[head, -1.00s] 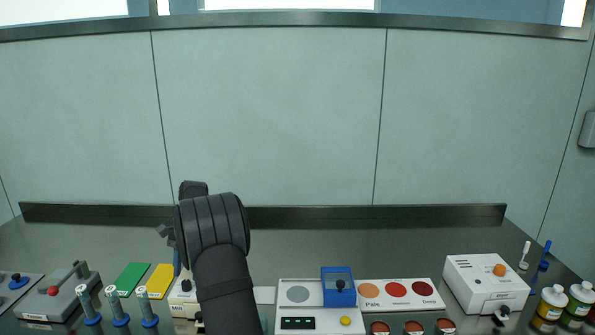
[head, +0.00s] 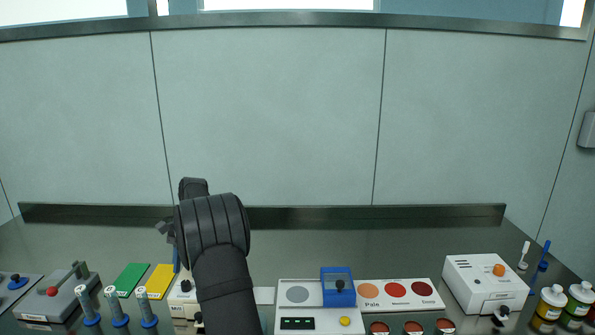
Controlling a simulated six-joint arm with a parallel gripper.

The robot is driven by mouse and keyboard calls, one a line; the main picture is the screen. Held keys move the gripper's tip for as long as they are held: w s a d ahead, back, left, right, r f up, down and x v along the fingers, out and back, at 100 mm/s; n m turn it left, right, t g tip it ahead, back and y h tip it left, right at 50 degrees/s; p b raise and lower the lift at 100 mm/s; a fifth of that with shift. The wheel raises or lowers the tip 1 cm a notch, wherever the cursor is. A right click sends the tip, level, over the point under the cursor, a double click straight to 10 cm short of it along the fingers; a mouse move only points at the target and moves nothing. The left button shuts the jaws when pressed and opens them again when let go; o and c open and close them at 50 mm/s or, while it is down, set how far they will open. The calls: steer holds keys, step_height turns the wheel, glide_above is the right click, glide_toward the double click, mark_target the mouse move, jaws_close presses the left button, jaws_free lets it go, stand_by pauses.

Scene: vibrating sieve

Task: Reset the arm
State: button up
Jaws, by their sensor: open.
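My arm rises from the bottom edge, left of centre, and bends at a thick black joint. My gripper (head: 166,232) shows only in part at the left of that joint, above the bench and behind the yellow and green pads. Most of it is hidden by the arm. I see nothing held in the part that shows.
The dark bench (head: 320,235) is clear at the back. Along the front stand a grey lever device (head: 60,298), several blue-based cylinders, a green pad (head: 131,279), a yellow pad (head: 160,281), a white panel with a blue frame (head: 338,272), a colour card (head: 425,287), a white box (head: 485,285) and bottles (head: 548,308).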

steer(key=a+v, duration=0.1)
steer(key=v, duration=0.7)
steer(key=x, duration=0.7)
steer(key=d+x, duration=0.1)
steer(key=x, duration=0.3)
steer(key=shift+s+f, duration=0.1)
steer(key=shift+f, duration=0.05)
steer(key=shift+f+m, duration=0.1)
steer(key=shift+m, duration=0.2)
steer(key=m+y, duration=0.1)
steer(key=m, duration=0.2)
steer(key=m+t+y, duration=0.1)
steer(key=m, duration=0.2)
steer(key=shift+s+d, duration=0.15)
steer(key=m+t, duration=0.1)
steer(key=m, duration=0.1)
steer(key=m+y, duration=0.1)
steer(key=m, duration=0.1)
steer(key=shift+s+m+t, duration=0.1)
steer(key=shift+m+t, duration=0.3)
steer(key=shift+d+r+m, duration=0.1)
steer(key=shift+r+m, duration=0.15)
steer(key=shift+m, duration=0.15)
steer(key=v, duration=1.1)
